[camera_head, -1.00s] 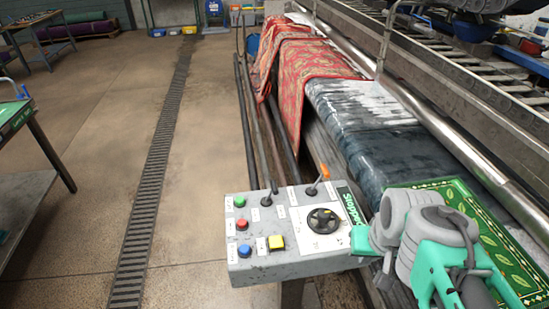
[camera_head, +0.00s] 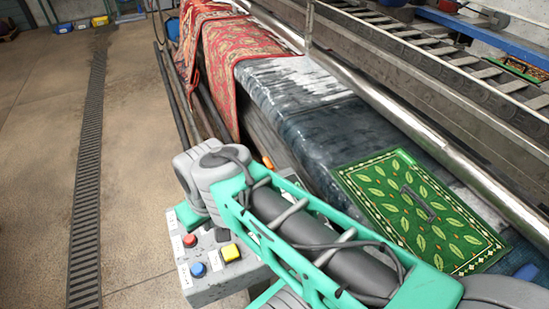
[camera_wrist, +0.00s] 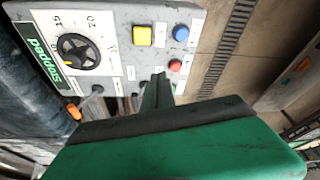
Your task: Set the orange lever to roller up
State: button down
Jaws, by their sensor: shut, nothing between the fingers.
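The orange lever (camera_head: 267,162) shows only as a bit of orange behind my arm in the head view.
A black dial (camera_wrist: 78,54), a yellow button (camera_wrist: 143,36), a blue button (camera_wrist: 181,33) and a red button (camera_wrist: 175,65) sit on the panel. A "Stopped" label (camera_wrist: 48,52) runs along its edge. A green rug (camera_head: 420,210) lies on the machine bed behind.

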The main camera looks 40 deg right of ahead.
jog(key=w+d+r+m+t+y, duration=0.1)
jog(key=w+d+y, duration=0.1)
jog(key=w+d, duration=0.65)
jog(key=w+d+r+m+y, duration=0.1)
jog(key=w+d, duration=0.4)
jog(key=d, duration=0.7)
jog(key=s+d+f+t, duration=0.1)
jog(key=s+d, duration=0.4)
jog(key=d, duration=0.4)
jog(key=s+d+f+t+y, duration=0.1)
jog(key=s+d+f, duration=0.1)
jog(key=s+d, duration=0.3)
jog(key=d, duration=0.3)
jog(key=shift+d+y, duration=0.3)
jog(key=shift+d, duration=0.1)
jog(key=shift+b, duration=0.3)
jog(key=w+a+f, duration=0.6)
jog(key=a+f, duration=0.1)
jog(key=shift+w+a+b, duration=0.2)
jog(key=shift+a+b, duration=0.05)
jog(key=shift+b, duration=0.2)
